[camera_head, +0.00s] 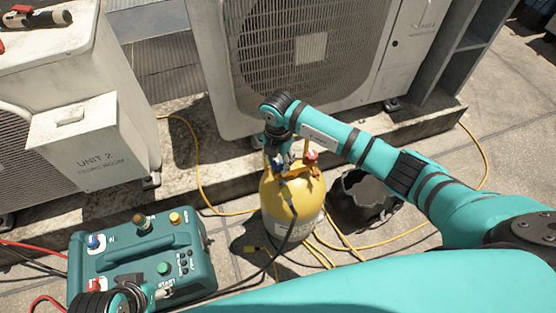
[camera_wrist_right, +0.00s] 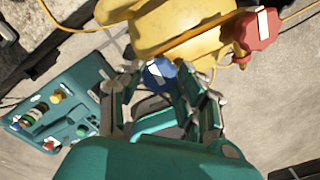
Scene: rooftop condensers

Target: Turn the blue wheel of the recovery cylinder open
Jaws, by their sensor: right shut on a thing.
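The yellow recovery cylinder (camera_head: 293,208) stands on the ground in the middle of the head view. Its blue wheel (camera_head: 279,164) is on the left side of its valve top, and its red wheel (camera_head: 312,154) is on the right. My right gripper (camera_head: 277,153) reaches down from above and is shut on the blue wheel. In the right wrist view, the blue wheel (camera_wrist_right: 159,74) sits between the fingers of my right gripper (camera_wrist_right: 160,80), partly covered by them. The red wheel (camera_wrist_right: 258,30) is apart from the gripper.
A teal recovery machine (camera_head: 140,255) with knobs and buttons stands left of the cylinder. A black bucket-like container (camera_head: 365,203) stands close to its right. Condenser units (camera_head: 310,50) rise behind. Yellow hoses (camera_head: 200,185) and a dark hose run around the cylinder.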

